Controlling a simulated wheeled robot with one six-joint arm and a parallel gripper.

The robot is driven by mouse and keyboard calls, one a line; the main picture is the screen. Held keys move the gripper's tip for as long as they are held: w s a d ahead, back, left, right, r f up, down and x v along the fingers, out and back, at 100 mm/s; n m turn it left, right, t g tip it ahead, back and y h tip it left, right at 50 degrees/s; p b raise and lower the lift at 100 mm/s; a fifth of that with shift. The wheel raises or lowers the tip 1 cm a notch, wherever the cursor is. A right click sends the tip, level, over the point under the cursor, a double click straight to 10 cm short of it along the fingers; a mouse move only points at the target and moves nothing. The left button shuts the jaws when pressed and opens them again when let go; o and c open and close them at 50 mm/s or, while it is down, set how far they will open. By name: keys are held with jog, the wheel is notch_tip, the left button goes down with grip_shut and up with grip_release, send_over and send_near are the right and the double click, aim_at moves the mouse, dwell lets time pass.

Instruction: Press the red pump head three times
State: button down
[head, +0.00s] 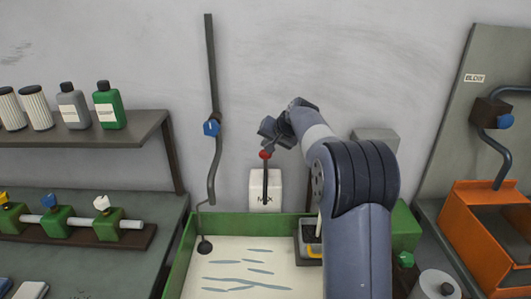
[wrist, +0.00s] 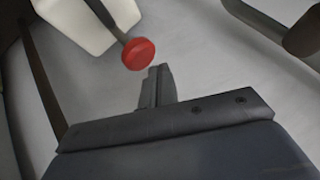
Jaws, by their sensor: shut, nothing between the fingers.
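The red pump head (head: 265,154) is a small round knob on top of a dark stem. The stem stands in front of a white container (head: 262,180) with dark lettering, behind the green-rimmed tray. In the wrist view the red pump head (wrist: 139,53) shows whole, with its stem running up-left towards the white container (wrist: 80,22). My gripper (head: 268,138) is close above the pump head in the head view. Its shut, empty fingers (wrist: 157,74) show just beside the red head in the wrist view, with a small gap in the picture. Contact is not visible.
A green-rimmed tray (head: 180,250) of pale liquid lies below. A hanging pipe with a blue valve (head: 211,128) is to the left. Shelves with bottles (head: 108,104) and valves fill the left side. An orange bin (head: 480,225) stands at right.

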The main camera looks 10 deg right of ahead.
jog(key=shift+f, duration=0.4)
jog(key=shift+f+b, duration=1.1)
jog(key=shift+f, duration=0.25)
dwell(0.8)
dwell(0.4)
jog(key=shift+r+p, duration=1.45)
jog(key=shift+r, duration=0.25)
notch_tip(320, 180, up, 5)
jog(key=p, duration=0.4)
jog(key=shift+r, duration=0.15)
